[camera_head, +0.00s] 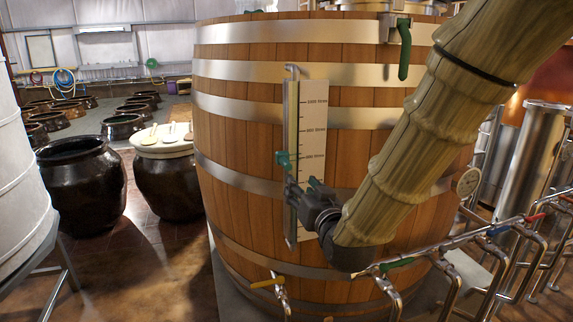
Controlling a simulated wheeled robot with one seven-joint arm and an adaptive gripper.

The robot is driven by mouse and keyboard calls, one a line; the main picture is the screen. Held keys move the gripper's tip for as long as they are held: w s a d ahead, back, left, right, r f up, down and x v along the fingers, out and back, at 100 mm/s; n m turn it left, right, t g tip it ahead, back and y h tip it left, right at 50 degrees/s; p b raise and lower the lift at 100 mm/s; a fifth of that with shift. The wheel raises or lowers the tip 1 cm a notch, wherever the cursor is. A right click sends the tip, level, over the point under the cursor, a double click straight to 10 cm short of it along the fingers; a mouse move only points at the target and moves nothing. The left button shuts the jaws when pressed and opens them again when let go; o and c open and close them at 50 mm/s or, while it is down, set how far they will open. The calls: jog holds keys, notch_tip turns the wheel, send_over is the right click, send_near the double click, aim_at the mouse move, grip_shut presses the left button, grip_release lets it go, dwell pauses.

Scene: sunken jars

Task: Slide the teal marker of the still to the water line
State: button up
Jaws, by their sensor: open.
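A tall white gauge board (313,125) with black litre marks is fixed upright on the front of a big wooden vat. A thin sight tube (291,105) runs down its left side. The teal marker (284,159) sits on the tube, about level with the third printed mark from the top. My gripper (301,187), dark grey, is open just below the marker, in front of the lower board. It appears apart from the marker. My gripper and wrist hide part of the lower board. I cannot make out the water line in the tube.
The wooden vat (240,140) has metal hoops. A green-handled valve (404,50) is at its upper right. Pipes with coloured valve handles (400,264) run low in front and to the right. Dark jars (80,185) stand left, with open floor between.

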aim_at(290, 169)
jog(key=p+x, duration=0.1)
jog(key=x, duration=0.2)
jog(key=r+p+x, duration=0.1)
jog(key=p+x, duration=0.1)
jog(key=x, duration=0.2)
jog(key=r+p+x, duration=0.1)
jog(key=x, duration=0.3)
jog(key=shift+s+a+p, duration=0.1)
jog(key=shift+a+p, duration=0.05)
jog(key=shift+p, duration=0.25)
grip_shut()
